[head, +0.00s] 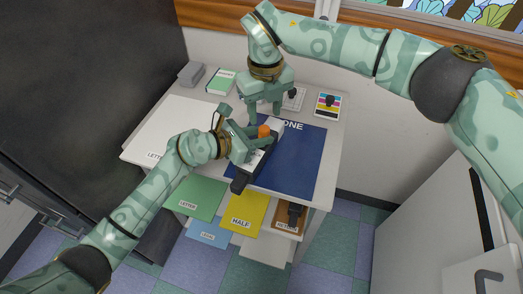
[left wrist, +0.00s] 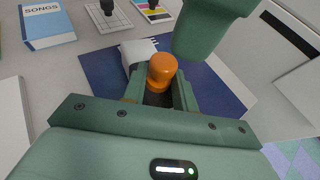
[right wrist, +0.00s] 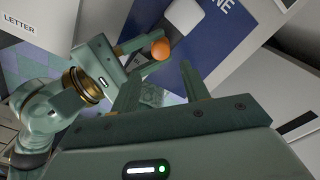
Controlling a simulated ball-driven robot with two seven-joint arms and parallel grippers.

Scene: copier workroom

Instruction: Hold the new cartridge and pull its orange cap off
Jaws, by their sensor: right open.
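The new cartridge is a dark body (head: 240,184) with what looks like a pale end (head: 277,128), over the navy mat (head: 300,165). Its orange cap (head: 263,131) is on it and shows between the fingers in the left wrist view (left wrist: 162,70) and past my fingers in the right wrist view (right wrist: 160,49). My left gripper (head: 258,145) is closed around the cartridge's middle beside the cap. My right gripper (head: 265,108) is open and empty, behind and above the cap, fingers pointing down, apart from it. The cartridge's underside is hidden.
A white LETTER panel (head: 165,127) lies at the left of the table. A green book (head: 221,81), a card with a dark stamp-like piece (head: 327,105) and a grey object (head: 190,73) stand at the back. Coloured trays, one yellow (head: 243,212), jut out below the front edge.

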